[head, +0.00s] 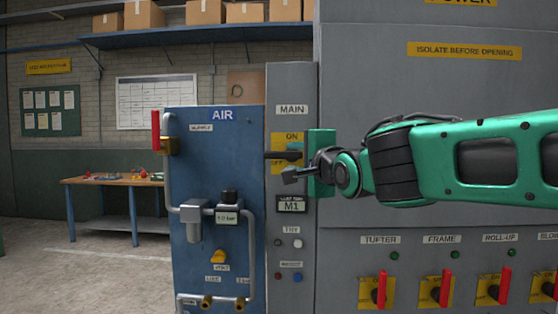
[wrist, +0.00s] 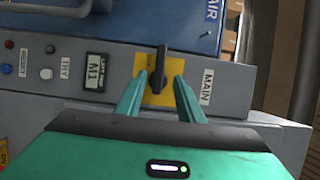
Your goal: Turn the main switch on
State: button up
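The main switch has a black lever (head: 277,155) on a yellow plate (head: 291,138) marked ON at its top, under the MAIN label. In the head view the lever lies level, pointing left. In the wrist view the lever (wrist: 159,68) stands upright between the two green fingertips of my gripper (wrist: 159,76), with gaps on both sides. My gripper is open. In the head view one finger (head: 292,174) shows just below the lever; the other finger is hard to make out. I cannot tell whether the fingertips reach past the lever's front.
Below the switch are an M1 display (head: 291,204) and small round buttons (head: 298,243). The blue AIR panel (head: 228,172) with pipes and valves is close on the left. Red-handled switches (head: 446,288) line the lower right. Open floor and a workbench (head: 112,182) are farther left.

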aim_at(284, 156)
jog(key=x, duration=0.9)
jog(key=shift+d+f, duration=0.1)
jog(key=shift+c, duration=0.3)
